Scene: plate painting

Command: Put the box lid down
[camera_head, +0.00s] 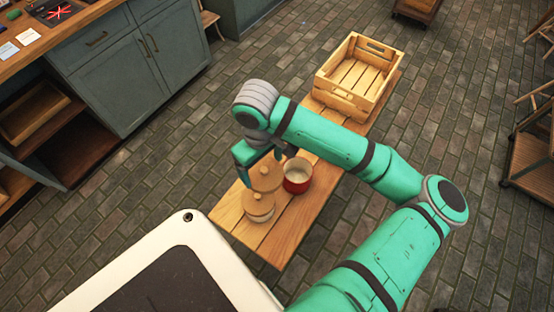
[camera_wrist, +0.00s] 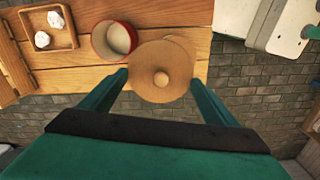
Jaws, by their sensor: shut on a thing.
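My gripper (camera_wrist: 161,82) is shut on a round wooden lid (camera_wrist: 161,70) with a small knob, its two fingers at opposite edges. The held lid also shows in the head view (camera_head: 265,173), above the bench and overlapping a pale round box with a wooden top (camera_head: 259,203). In the wrist view only a sliver of another wooden disc shows behind the held lid. A red round box (camera_wrist: 103,52) stands beside it with its pale inside showing, uncovered. The red box is right of the gripper in the head view (camera_head: 298,182).
The wooden bench (camera_head: 285,232) carries these things. A slatted crate (camera_head: 340,93) stands at its far end. A small wooden tray (camera_wrist: 62,42) with two white pieces is left of the red box in the wrist view. Brick floor surrounds the bench.

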